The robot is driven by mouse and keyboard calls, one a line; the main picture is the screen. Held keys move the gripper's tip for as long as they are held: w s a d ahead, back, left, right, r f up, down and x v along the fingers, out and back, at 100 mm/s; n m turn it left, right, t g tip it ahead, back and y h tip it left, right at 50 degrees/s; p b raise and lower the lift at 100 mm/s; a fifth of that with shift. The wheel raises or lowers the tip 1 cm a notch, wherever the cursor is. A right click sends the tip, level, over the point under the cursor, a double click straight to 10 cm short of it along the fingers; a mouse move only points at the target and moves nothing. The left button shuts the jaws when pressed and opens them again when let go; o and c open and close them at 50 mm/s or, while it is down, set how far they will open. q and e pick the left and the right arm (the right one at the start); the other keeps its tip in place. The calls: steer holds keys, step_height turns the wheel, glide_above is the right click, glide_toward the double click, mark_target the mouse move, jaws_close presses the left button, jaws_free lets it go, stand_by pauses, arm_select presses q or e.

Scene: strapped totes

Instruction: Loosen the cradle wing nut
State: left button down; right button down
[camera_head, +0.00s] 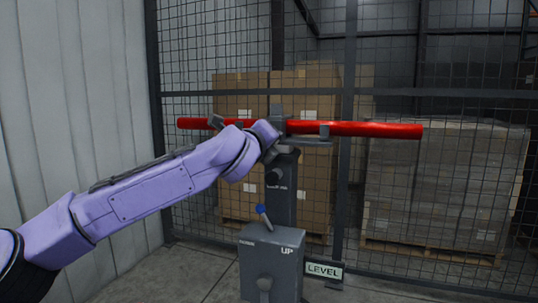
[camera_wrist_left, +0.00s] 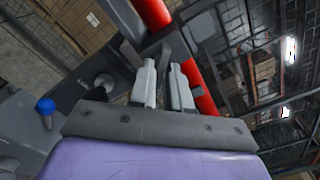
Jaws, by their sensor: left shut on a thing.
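A long red bar (camera_head: 365,129) lies roughly level across a grey cradle (camera_head: 312,138) on top of a dark post (camera_head: 281,200). In the left wrist view the red bar (camera_wrist_left: 200,92) runs behind the fingers. My left gripper (camera_head: 271,140) is at the cradle, in front of the bar. In the left wrist view its two pale fingers (camera_wrist_left: 164,82) stand close together, shut on a small part at the cradle that is mostly hidden; by its place it is the wing nut. My right gripper is not in view.
A grey control box (camera_head: 272,258) marked UP and DOWN has a blue-tipped lever (camera_head: 263,214). A black knob (camera_head: 276,174) sits on the post. A LEVEL sign (camera_head: 324,270) stands low at right. Behind are mesh fencing and pallets of boxes (camera_head: 235,175).

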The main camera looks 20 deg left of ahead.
arm_select(q)
steer(key=shift+r+n+b, duration=0.1)
steer(key=shift+n+b, duration=1.35)
steer(key=shift+n, duration=0.05)
steer(key=c, duration=1.2)
jaws_free()
steer(key=shift+c, duration=0.2)
steer(key=s+b, duration=0.1)
steer(key=s, duration=0.9)
steer(key=shift+s+a+b, duration=0.15)
steer(key=shift+s+b, duration=0.15)
steer(key=shift+b, duration=0.05)
